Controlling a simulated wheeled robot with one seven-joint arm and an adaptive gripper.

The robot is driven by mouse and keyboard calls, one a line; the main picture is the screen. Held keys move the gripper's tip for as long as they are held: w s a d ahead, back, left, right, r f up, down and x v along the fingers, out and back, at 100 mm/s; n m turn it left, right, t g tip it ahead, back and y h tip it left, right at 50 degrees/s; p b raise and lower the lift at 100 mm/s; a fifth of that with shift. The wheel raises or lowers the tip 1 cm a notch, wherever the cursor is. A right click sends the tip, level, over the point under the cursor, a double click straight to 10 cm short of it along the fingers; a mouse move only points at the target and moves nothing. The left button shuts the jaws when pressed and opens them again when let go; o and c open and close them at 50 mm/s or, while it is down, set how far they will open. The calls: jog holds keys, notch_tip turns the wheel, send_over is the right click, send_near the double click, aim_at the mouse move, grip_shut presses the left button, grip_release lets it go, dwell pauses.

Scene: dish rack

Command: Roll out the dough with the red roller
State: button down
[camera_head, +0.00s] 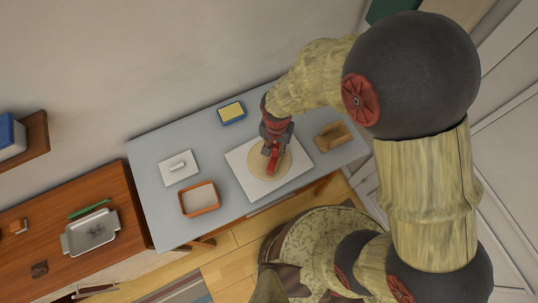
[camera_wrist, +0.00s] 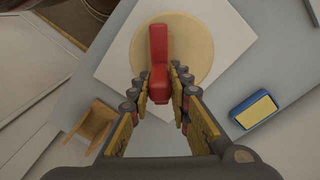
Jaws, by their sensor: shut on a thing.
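The dough (camera_head: 282,166) is a flat, round, pale tan disc on a white square board (camera_head: 241,165) on the grey table. It also shows in the wrist view (camera_wrist: 201,45). The red roller (camera_wrist: 158,50) lies across the dough in the wrist view, and its red part shows in the head view (camera_head: 273,158). My gripper (camera_wrist: 160,95) is over the dough's edge, with its fingers closed around the near end of the roller. In the head view my gripper (camera_head: 273,146) hides part of the dough and roller. I cannot tell how firmly the roller presses on the dough.
A wooden holder (camera_head: 333,136) stands right of the board. A blue box with a yellow top (camera_head: 231,112) lies behind it. An orange-rimmed tray (camera_head: 200,198) and a white plate with a small white object (camera_head: 179,168) are to the left. Bare table lies between them.

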jog(key=shift+s+d, duration=0.15)
jog(key=shift+d, duration=0.55)
jog(key=shift+r+p, duration=2.05)
jog(key=shift+r, duration=0.85)
